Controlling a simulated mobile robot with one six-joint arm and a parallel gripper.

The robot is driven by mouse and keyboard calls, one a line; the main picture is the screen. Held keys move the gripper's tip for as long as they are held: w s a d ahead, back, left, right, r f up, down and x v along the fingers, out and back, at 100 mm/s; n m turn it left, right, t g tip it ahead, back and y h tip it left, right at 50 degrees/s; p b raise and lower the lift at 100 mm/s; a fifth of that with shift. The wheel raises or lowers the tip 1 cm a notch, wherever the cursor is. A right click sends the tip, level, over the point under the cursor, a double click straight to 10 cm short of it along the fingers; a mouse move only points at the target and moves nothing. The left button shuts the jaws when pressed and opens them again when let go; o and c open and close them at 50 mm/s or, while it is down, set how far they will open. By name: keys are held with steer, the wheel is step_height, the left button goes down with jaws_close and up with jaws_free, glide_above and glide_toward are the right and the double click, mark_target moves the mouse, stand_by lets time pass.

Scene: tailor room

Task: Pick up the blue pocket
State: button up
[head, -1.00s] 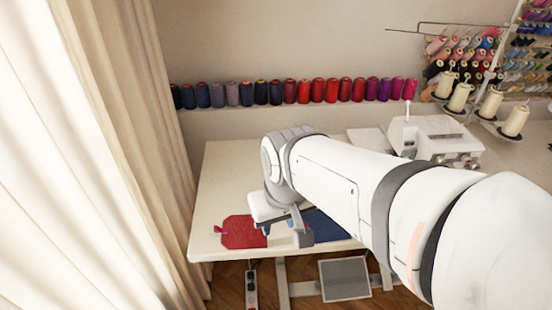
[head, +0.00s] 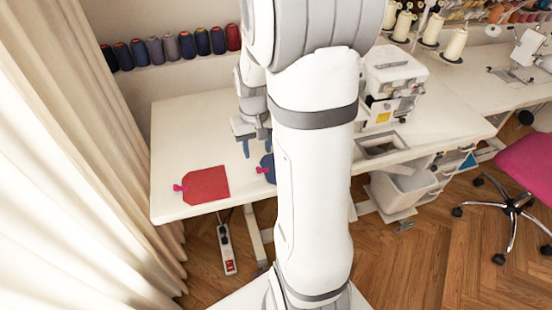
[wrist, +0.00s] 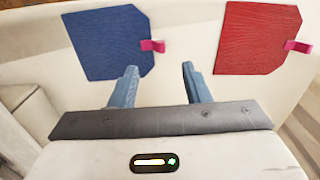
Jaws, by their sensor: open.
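The blue pocket (wrist: 108,45) is a flat dark blue piece with a pink tab, lying on the white table at the upper left of the wrist view. In the head view my arm hides most of it, and only a blue edge (head: 267,166) and its pink tab show. My gripper (wrist: 160,78) is open and empty. Its left finger overlaps the pocket's edge near the tab in the wrist view, but contact cannot be told. In the head view the gripper (head: 252,142) is behind the pockets, above the table.
A red pocket (wrist: 257,38) with a pink tab lies beside the blue one, and shows in the head view (head: 206,186). A white sewing machine (head: 392,80) stands to the right. A curtain (head: 60,150) hangs at the left. Thread spools (head: 170,47) line the back ledge.

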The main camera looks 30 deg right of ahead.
mark_target(259, 168)
step_height(259, 168, down, 7)
steer(key=shift+s+f, duration=0.1)
steer(key=shift+s, duration=0.05)
steer(key=shift+c, duration=0.3)
jaws_close()
stand_by(0.3)
